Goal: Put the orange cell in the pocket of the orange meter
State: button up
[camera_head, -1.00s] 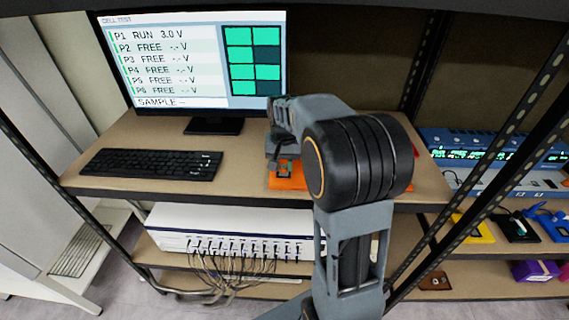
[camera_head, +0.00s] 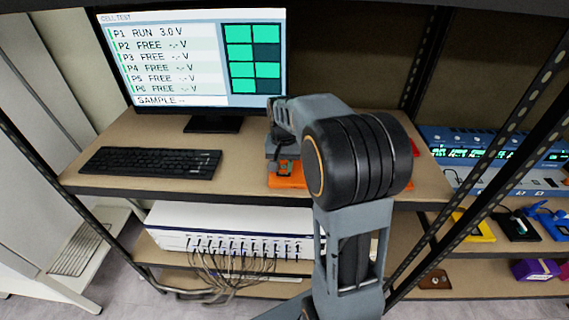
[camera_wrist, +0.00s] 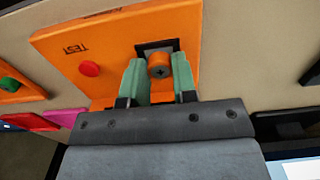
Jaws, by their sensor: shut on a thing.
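The orange meter (camera_wrist: 112,55) lies on the upper shelf, marked TEST, with a red button (camera_wrist: 89,69) and a dark square pocket (camera_wrist: 148,47). In the head view the meter (camera_head: 287,180) shows only in part behind my arm. The orange cell (camera_wrist: 159,58), round with a dark end, is between the green fingertips of my gripper (camera_wrist: 158,78), which is shut on it. The cell is at the pocket and covers much of it; I cannot tell how deep it sits. In the head view the cell is not clearly visible.
A monitor (camera_head: 165,62) and black keyboard (camera_head: 151,162) stand left on the same shelf. A white cabled unit (camera_head: 230,228) is on the shelf below. Blue instruments (camera_head: 478,150) are at right. Dark slotted shelf posts (camera_head: 480,185) stand near my arm.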

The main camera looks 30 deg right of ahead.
aim_at(283, 166)
jog(key=shift+f, duration=0.1)
jog(key=o, duration=0.8)
notch_tip(283, 166, up, 14)
jog(key=shift+f, duration=0.1)
dwell(0.3)
jog(key=s+a+f+n+t, duration=0.1)
jog(key=s+a+f+n, duration=0.1)
jog(key=s, duration=0.3)
jog(key=s+a+f+n+t, duration=0.1)
jog(key=s+a+f+n, duration=0.1)
jog(key=s+a+f, duration=0.2)
jog(key=s+a+f+n+t, duration=0.1)
jog(key=s+a+f+t, duration=0.1)
jog(key=s, duration=0.4)
jog(key=shift+s+a+f+n, duration=0.2)
jog(key=shift+a+f, duration=0.05)
jog(key=shift+f, duration=0.25)
jog(key=shift+s+a+f+n, duration=0.2)
jog(key=shift+f, duration=0.25)
